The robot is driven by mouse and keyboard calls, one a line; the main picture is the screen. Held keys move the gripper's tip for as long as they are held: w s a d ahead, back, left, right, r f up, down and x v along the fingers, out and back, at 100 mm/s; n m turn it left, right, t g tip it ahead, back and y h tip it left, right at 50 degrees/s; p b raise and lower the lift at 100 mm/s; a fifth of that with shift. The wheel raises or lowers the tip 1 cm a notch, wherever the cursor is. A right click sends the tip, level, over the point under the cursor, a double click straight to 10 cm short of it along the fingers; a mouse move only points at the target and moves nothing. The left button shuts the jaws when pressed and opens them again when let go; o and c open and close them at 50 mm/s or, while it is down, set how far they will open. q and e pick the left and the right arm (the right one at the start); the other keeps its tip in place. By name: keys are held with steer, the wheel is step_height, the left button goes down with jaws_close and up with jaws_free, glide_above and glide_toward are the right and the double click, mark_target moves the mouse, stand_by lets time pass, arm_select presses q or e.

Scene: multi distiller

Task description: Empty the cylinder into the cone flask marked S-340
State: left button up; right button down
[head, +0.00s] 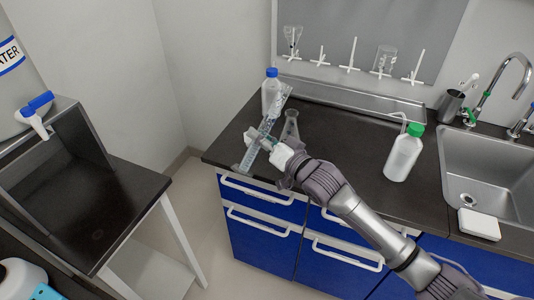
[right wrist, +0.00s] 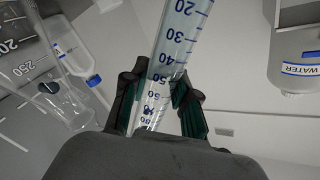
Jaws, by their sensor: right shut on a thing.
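The clear graduated cylinder (head: 268,122) with blue marks is held over the counter's left end and leans in the head view, its top to the upper right and its foot to the lower left. My right gripper (head: 264,146) is shut around its body. In the right wrist view, the cylinder (right wrist: 178,40) runs between the fingers (right wrist: 158,92). A clear cone flask (head: 291,127) stands on the counter just behind and right of the gripper. Clear glass with a "250" mark (right wrist: 25,62) shows in the wrist view. No S-340 label is readable. My left gripper is out of view.
A blue-capped bottle (head: 270,97) stands behind the cylinder. A green-capped wash bottle (head: 403,155) stands to the right, before the sink (head: 485,165). A drying rack (head: 350,50) is on the back wall. The dark counter (head: 345,150) is clear between flask and wash bottle.

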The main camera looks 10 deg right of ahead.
steer(key=shift+w+r, duration=0.1)
steer(key=shift+w, duration=0.2)
steer(key=shift+m, duration=0.3)
steer(key=a+m, duration=0.1)
steer(key=m, duration=0.1)
steer(key=s+a+r+m, duration=0.1)
steer(key=m, duration=0.1)
steer(key=shift+s+a+r+m+p, duration=0.2)
steer(key=shift+m+p, duration=0.1)
steer(key=shift+m, duration=0.1)
steer(key=shift+s+a+r+m, duration=0.15)
steer(key=shift+a+m, duration=0.1)
steer(key=shift+m, duration=0.3)
steer(key=shift+s+a+r+m, duration=0.1)
steer(key=shift+a+m, duration=0.1)
steer(key=shift+m, duration=0.35)
steer(key=shift+d+f, duration=0.1)
steer(key=shift+r+m+p, duration=0.3)
steer(key=shift+r+p, duration=0.2)
steer(key=shift+p, duration=0.4)
